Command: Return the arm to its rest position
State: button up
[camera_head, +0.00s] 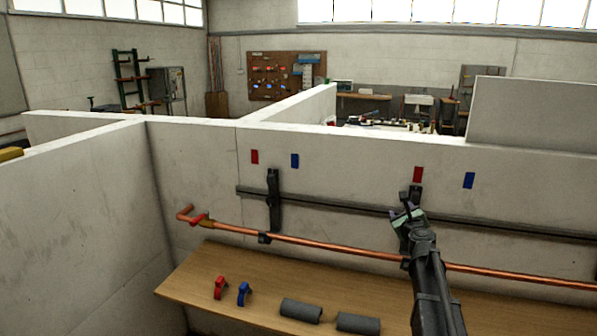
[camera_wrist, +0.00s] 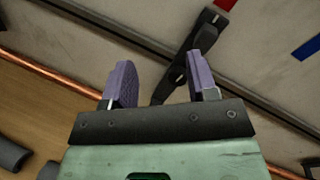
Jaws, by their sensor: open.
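My gripper (camera_head: 403,212) is raised in front of the bay wall in the head view, close to the right-hand dark bracket (camera_head: 416,195) on the rail. In the wrist view my gripper (camera_wrist: 160,85) shows two purple fingers standing apart. No object is held between them. The dark bracket (camera_wrist: 190,55) shows behind and between the fingers; I cannot tell whether they touch it. My arm reaches up from the lower right of the head view and hides part of the copper pipe and wooden bench.
A copper pipe (camera_head: 330,243) with a red-handled valve (camera_head: 200,219) runs along the wall below a dark rail (camera_head: 330,201). The wooden bench (camera_head: 225,260) holds a red clip (camera_head: 220,287), a blue clip (camera_head: 243,293) and two grey sleeves (camera_head: 301,310). A side wall stands left.

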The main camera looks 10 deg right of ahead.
jog(key=s+a+f+n+g+y, duration=0.4)
jog(key=s+a+f+n+g, duration=0.15)
jog(key=s+a+n, duration=0.45)
jog(key=s+a+f+n+g+y, duration=0.3)
jog(key=s+a+f+n+g, duration=0.4)
jog(key=n, duration=0.5)
jog(key=s+a+f+n+g+h, duration=0.2)
jog(key=s+a+n, duration=0.2)
jog(key=s, duration=0.4)
jog(key=s+a+f+n+g+h, duration=0.2)
jog(key=s+n, duration=0.3)
jog(key=s, duration=0.3)
jog(key=shift+s+a+g+h, duration=0.15)
jog(key=shift+a+g+h, duration=0.25)
jog(key=shift+a, duration=0.45)
jog(key=shift+o, duration=0.5)
